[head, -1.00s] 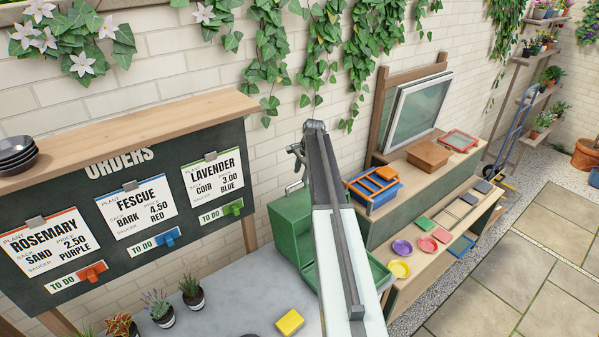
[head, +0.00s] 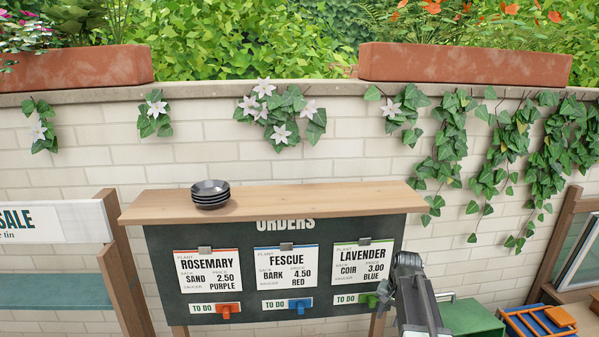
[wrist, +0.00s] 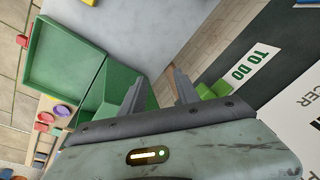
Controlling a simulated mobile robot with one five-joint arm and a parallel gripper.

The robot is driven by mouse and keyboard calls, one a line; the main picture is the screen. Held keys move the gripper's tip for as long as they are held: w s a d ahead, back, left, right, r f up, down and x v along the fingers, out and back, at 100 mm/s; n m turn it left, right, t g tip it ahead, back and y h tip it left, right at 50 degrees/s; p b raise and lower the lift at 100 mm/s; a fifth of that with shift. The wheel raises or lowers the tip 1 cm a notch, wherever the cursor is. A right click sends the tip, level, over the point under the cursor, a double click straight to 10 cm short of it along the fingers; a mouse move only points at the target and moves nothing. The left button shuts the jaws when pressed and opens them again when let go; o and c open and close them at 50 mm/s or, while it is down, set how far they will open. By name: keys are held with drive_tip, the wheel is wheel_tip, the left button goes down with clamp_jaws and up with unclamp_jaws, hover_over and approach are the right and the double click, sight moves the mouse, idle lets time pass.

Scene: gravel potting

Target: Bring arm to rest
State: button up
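My arm rises at the lower right of the head view, with my gripper (head: 408,262) beside the right end of the orders board (head: 225,248). In the wrist view my gripper (wrist: 159,88) has its two fingers apart, with nothing between them. The green slider (wrist: 213,90) of the board's right-hand TO DO label (wrist: 250,65) is close to the right finger; I cannot tell whether they touch. That slider also shows in the head view (head: 368,300), next to my gripper.
A green box (head: 470,318) is right of my arm, with a blue and orange crate (head: 540,320) beyond it. Black saucers (head: 210,193) are stacked on the board's wooden shelf (head: 300,197). The wrist view shows a bare grey tabletop (wrist: 150,35).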

drive_tip(key=s+a+n+g, duration=0.1)
drive_tip(key=s+a+n, duration=0.6)
drive_tip(key=s+a, duration=0.55)
wheel_tip(320, 180, down, 18)
drive_tip(key=s+b, duration=0.2)
drive_tip(key=b, duration=1.5)
drive_tip(key=shift+s+g+b, duration=0.3)
drive_tip(key=shift+g, duration=0.1)
drive_tip(key=shift+d, duration=0.1)
